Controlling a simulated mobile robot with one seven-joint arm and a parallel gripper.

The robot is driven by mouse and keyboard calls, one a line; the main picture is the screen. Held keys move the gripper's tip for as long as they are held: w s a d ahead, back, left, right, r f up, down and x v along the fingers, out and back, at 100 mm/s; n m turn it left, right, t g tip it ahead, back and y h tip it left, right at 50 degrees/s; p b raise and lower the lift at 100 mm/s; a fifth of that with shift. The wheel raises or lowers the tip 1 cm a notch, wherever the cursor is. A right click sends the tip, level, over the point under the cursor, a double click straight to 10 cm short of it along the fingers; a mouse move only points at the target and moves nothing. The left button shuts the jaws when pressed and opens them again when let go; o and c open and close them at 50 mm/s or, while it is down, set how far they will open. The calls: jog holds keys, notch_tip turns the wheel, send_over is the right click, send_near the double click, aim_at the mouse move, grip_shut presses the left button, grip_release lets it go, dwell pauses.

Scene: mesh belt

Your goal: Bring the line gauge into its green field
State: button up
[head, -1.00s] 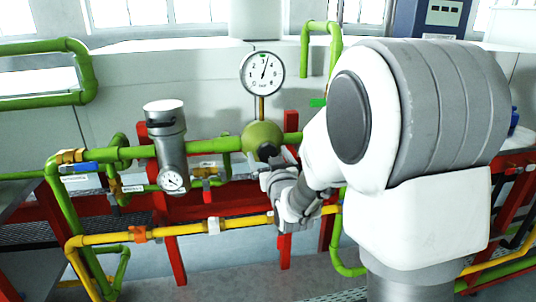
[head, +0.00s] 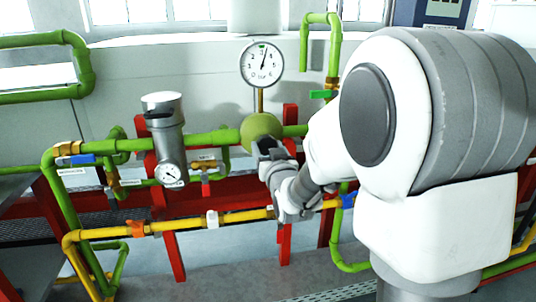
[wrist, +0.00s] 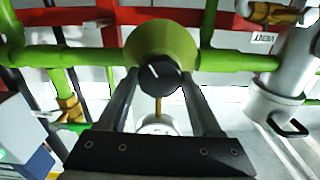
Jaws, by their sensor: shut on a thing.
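The line gauge (head: 262,63) is a round white dial on a thin stem above a green bulb-shaped valve body (head: 258,126). Its dark needle points up and slightly right. A small green mark shows near the top of the dial; whether the needle lies within it is too small to tell. In the wrist view, a black knob (wrist: 160,77) with a white mark sits on the front of the green body. My gripper (wrist: 160,85) is shut on this knob, a finger at each side. In the head view my gripper (head: 268,150) partly hides the knob.
Green pipe (head: 205,139) runs to both sides of the valve body. A grey cylinder with a smaller gauge (head: 171,175) stands to the left. A yellow pipe (head: 180,222) runs below, and red frame posts (head: 175,255) stand beneath. The wall lies behind.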

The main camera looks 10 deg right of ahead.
jog(key=m+b, duration=0.2)
jog(key=shift+f+m, duration=0.1)
jog(key=shift+m, duration=0.2)
jog(key=o, duration=1.4)
jog(key=shift+s, duration=0.1)
